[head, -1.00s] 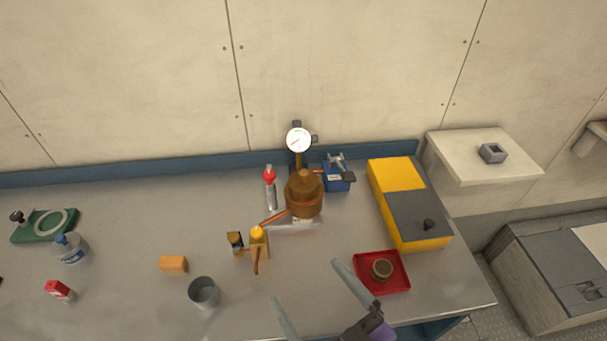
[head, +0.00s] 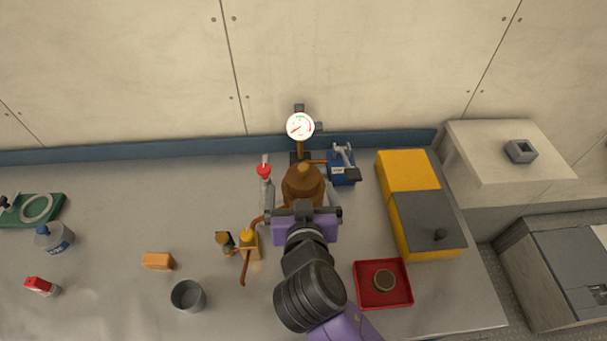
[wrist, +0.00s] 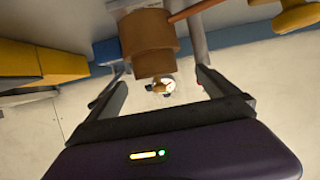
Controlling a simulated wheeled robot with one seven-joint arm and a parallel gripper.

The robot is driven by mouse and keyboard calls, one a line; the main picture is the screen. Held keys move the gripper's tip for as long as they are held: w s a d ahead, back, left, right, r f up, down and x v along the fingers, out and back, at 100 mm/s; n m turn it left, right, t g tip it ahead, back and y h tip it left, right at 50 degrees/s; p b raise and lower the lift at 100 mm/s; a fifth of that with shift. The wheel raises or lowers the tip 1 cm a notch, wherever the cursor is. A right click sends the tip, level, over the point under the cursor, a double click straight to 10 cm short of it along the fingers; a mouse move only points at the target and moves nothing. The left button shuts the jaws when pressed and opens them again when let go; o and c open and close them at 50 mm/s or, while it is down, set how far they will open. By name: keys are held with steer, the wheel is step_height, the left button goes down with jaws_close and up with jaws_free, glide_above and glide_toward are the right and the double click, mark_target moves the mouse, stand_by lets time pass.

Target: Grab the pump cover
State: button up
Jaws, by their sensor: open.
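The pump cover looks to be the brown, stepped, domed piece (head: 302,182) on the bench below the round gauge. It also shows in the wrist view (wrist: 148,38), at the top middle. My gripper (head: 301,196) is open and empty, directly in front of the brown piece. In the wrist view my two fingers (wrist: 160,72) are spread, one to each side of its line. I cannot tell whether the fingertips reach around it. My wrist hides the bench just in front of the piece.
A white gauge (head: 300,126) stands behind the brown piece. A red-topped bottle (head: 265,180) and a brass fitting with a copper pipe (head: 248,243) are close left; a blue vise-like block (head: 342,166) is close right. A yellow box (head: 407,172) and red tray (head: 384,303) lie further right.

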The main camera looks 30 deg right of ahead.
mark_target(304, 182)
steer(key=x, duration=0.2)
steer(key=p+x, duration=0.1)
steer(key=x, duration=0.3)
steer(key=shift+w+d+f+p, duration=0.2)
steer(key=shift+d+p, duration=0.2)
steer(key=shift+d, duration=0.1)
steer(key=shift+c, duration=0.2)
steer(key=c, duration=1.7)
steer(key=shift+r, duration=0.1)
